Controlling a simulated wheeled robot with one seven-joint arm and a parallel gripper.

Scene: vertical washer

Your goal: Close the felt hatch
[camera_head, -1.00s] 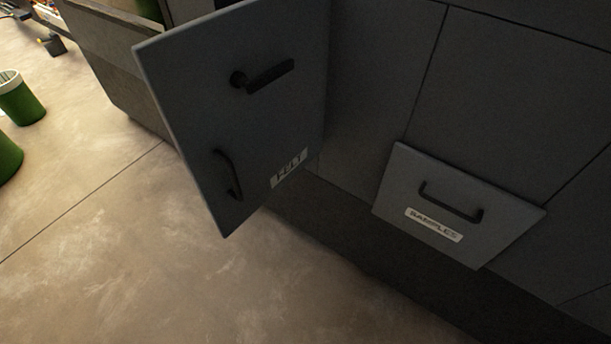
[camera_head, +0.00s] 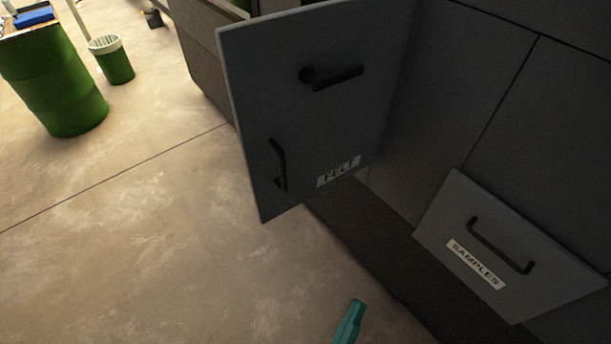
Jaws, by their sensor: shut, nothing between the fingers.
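The felt hatch (camera_head: 315,120) is a grey door panel with a "FELT" label. It stands swung open, out from the dark cabinet front, hinged on its right side. It bears a black lever (camera_head: 335,77) near its top and a curved black handle (camera_head: 279,165) near its left edge. My gripper (camera_head: 352,310), teal, shows at the bottom edge of the picture, below the hatch and well apart from it. It is shut and empty; the rest of it is out of view.
A "SAMPLES" panel (camera_head: 510,245) with a black handle juts from the cabinet at the lower right. A green barrel (camera_head: 55,85) and a green bin (camera_head: 113,62) stand at the upper left. The concrete floor (camera_head: 150,250) left of the hatch is clear.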

